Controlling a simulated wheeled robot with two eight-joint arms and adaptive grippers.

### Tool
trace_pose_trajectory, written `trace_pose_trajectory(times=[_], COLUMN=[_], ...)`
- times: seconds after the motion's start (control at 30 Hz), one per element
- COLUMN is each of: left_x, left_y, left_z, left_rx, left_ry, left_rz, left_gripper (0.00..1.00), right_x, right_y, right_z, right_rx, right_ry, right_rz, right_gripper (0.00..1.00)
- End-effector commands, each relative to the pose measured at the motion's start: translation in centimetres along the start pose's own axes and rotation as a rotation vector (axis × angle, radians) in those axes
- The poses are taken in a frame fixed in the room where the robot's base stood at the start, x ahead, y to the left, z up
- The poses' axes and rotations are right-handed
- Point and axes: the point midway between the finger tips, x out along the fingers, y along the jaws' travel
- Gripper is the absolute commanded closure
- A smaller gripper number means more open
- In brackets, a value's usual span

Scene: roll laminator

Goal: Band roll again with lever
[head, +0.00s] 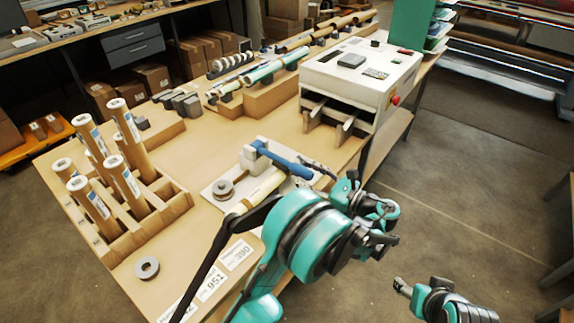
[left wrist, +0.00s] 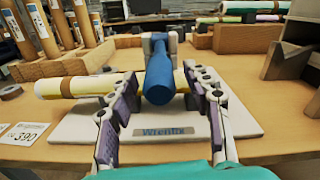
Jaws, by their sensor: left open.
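The banding device has a white base plate (head: 218,201) and a blue lever (head: 284,161) that points toward my left gripper. A cream-yellow roll (head: 262,188) lies across the device, under the lever; in the left wrist view the roll (left wrist: 75,86) sticks out to the left. My left gripper (head: 318,174) is open, with one finger on each side of the lever (left wrist: 159,76). Whether the fingers touch the lever is unclear. Part of the roll is hidden by the lever and fingers. My right gripper (head: 404,287) is low at the right, away from the table; its jaws are unclear.
A wooden rack (head: 170,212) with several upright rolls stands at left. A grey ring (head: 147,267) and number cards (head: 212,283) lie near the front edge. A white laminator (head: 360,75) stands behind, with wooden trays of rolls beside it. The floor at right is clear.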

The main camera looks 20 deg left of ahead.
Motion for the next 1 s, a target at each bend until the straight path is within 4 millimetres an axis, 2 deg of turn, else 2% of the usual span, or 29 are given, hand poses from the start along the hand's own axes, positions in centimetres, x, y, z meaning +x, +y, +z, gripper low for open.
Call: trace_pose_trajectory(times=[0.1, 0.3, 0.43, 0.67, 0.7, 0.87, 0.9, 1.0], left_x=[2.3, 4.9, 5.7, 5.8, 5.8, 5.8, 5.8, 5.8], left_y=[0.1, 0.1, 0.1, 0.0, 0.0, 0.0, 0.0, 0.0], left_z=[-0.2, -0.2, -0.1, 0.0, 0.0, 0.0, 0.0, 0.0], left_rx=[-0.001, -0.001, -0.001, -0.001, -0.001, -0.001, -0.001, -0.002], left_ry=[0.000, 0.001, 0.001, 0.001, 0.001, 0.001, 0.001, 0.001], left_rz=[0.004, 0.002, 0.001, 0.000, 0.000, 0.000, 0.000, 0.000], left_gripper=[0.50, 0.50, 0.50, 0.50, 0.53, 0.95, 1.00, 1.00], right_x=[0.6, 1.2, 1.3, 1.2, 1.2, 1.2, 1.2, 1.2], right_y=[0.0, 0.0, 0.0, 0.0, 0.0, 0.0, 0.0, 0.0], right_z=[0.5, 0.8, 0.9, 0.9, 0.9, 0.9, 0.9, 0.9], right_rx=[0.000, 0.000, 0.000, 0.000, 0.000, 0.000, 0.000, 0.000], right_ry=[0.000, 0.000, 0.000, 0.000, 0.000, 0.000, 0.000, 0.000], right_rz=[0.000, 0.000, 0.000, 0.000, 0.000, 0.000, 0.000, 0.000], right_gripper=[0.41, 0.41, 0.41, 0.41, 0.41, 0.41, 0.41, 0.41])
